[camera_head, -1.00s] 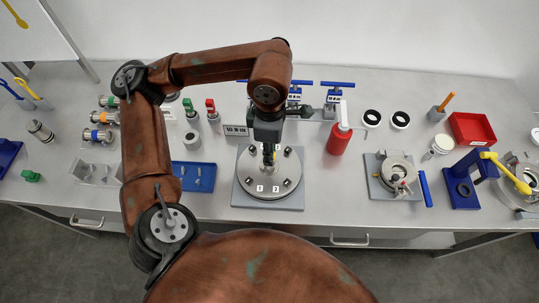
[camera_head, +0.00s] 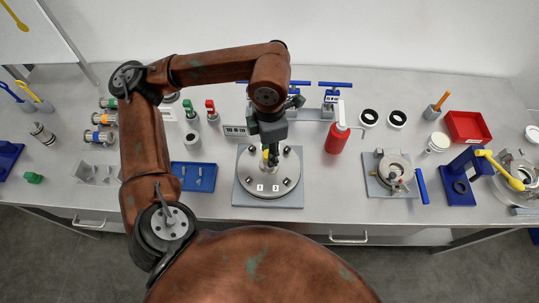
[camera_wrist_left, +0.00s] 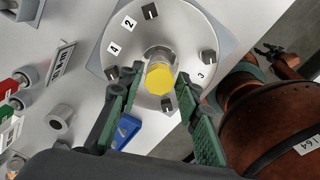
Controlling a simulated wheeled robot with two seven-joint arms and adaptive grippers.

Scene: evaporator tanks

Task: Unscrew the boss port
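The boss port shows as a yellow hexagonal cap (camera_wrist_left: 160,79) on a grey collar at the middle of a round metal plate (camera_wrist_left: 196,35). In the head view the plate (camera_head: 256,179) sits on a square grey base, and the cap (camera_head: 265,154) is partly hidden by my gripper. My left gripper (camera_head: 272,160) points down over the plate's centre. In the left wrist view its green fingers (camera_wrist_left: 157,82) are spread on either side of the cap, with gaps visible. Contact cannot be seen.
Dark square fittings and number labels ring the plate. A blue tray (camera_head: 194,177) lies left of the plate. A red bottle (camera_head: 337,137) and a clamp fixture (camera_head: 394,172) stand right of it. A labelled stand with blue handles (camera_head: 335,84) is behind.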

